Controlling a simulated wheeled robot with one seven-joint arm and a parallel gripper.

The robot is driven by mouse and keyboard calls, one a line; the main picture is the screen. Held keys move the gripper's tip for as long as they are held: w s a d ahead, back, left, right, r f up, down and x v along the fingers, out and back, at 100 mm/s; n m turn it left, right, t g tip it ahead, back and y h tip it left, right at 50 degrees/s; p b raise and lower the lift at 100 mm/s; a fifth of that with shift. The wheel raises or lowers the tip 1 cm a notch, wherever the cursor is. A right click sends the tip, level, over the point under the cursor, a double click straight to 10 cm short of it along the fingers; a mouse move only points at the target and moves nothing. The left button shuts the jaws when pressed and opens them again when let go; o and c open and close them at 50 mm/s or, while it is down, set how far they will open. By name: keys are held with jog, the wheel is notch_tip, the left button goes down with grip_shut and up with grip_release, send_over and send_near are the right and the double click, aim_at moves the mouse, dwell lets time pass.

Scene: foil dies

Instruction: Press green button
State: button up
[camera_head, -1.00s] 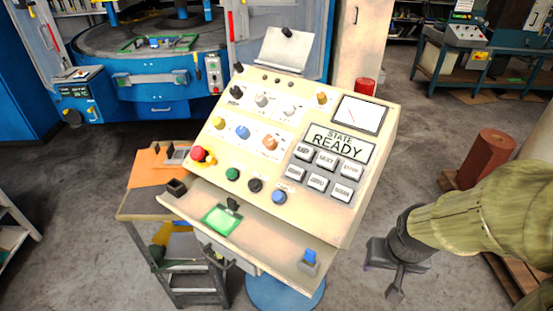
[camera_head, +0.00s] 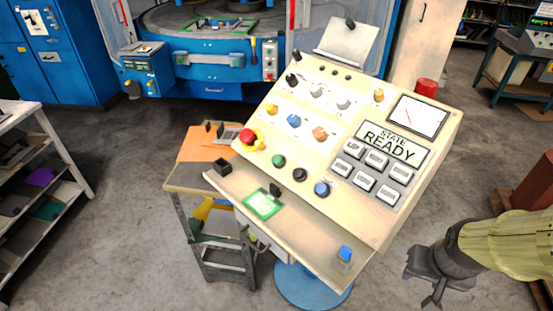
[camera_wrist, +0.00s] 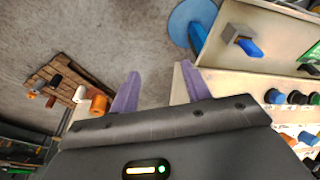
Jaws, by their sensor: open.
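The green button (camera_head: 278,160) is a small round knob low on the sloped face of the cream control console (camera_head: 225,178). It sits between the red emergency stop (camera_head: 247,137) and a black button (camera_head: 299,174). My gripper (camera_head: 430,288) is to the right of the console, apart from it. In the wrist view my gripper (camera_wrist: 158,92) has its two purple fingers spread, with nothing between them. A row of buttons shows at the right there, with a green one (camera_wrist: 314,99) at the edge.
The console ledge carries a green-framed item (camera_head: 263,204) and a blue-topped block (camera_head: 344,257). A small cart (camera_head: 181,178) stands left of the console. A white shelf (camera_head: 62,150) is at far left. Grey floor is open between shelf and cart.

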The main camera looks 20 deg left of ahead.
grip_shut()
dwell(1.5)
